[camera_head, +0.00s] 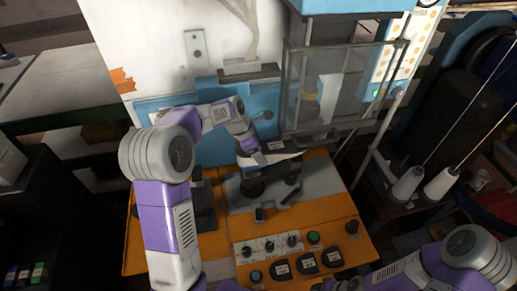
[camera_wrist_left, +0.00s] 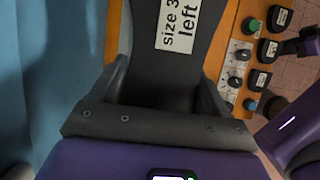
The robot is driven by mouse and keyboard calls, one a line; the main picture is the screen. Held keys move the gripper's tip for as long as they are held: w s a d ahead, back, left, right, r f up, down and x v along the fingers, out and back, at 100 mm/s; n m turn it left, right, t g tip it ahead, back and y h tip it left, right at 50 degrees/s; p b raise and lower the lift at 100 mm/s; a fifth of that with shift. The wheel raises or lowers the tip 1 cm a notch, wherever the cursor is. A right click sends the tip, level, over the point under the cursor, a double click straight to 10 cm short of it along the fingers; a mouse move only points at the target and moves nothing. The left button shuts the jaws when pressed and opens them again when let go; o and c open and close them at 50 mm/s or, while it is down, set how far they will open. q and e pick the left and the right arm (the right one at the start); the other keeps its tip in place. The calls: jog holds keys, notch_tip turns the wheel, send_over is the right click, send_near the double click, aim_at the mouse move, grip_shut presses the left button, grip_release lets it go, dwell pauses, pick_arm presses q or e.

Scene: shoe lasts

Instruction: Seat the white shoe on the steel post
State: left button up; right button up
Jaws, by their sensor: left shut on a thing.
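In the left wrist view, the left gripper (camera_wrist_left: 163,82) has a finger on each side of the shoe, which looks dark grey there (camera_wrist_left: 150,60) and bears a white label reading "size 3" and "left". The shoe is held above the grey plate of the machine. A dark round upright (camera_head: 252,188) stands below it; I cannot tell whether this is the steel post or whether they touch.
The orange control panel (camera_head: 335,245) with knobs and buttons lies in front. A clear guard in a metal frame (camera_head: 335,85) stands behind to the right. White thread cones (camera_head: 406,184) stand at the far right. My right arm is at the bottom right.

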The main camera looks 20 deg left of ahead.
pick_arm(q)
jog(key=shift+f, duration=0.35)
jog(key=shift+f, duration=0.1)
dwell(0.5)
jog(key=o, duration=1.5)
jog(key=shift+o, duration=1.1)
jog(key=shift+f, duration=0.15)
jog(key=shift+p+v, duration=0.3)
jog(key=shift+v, duration=3.6)
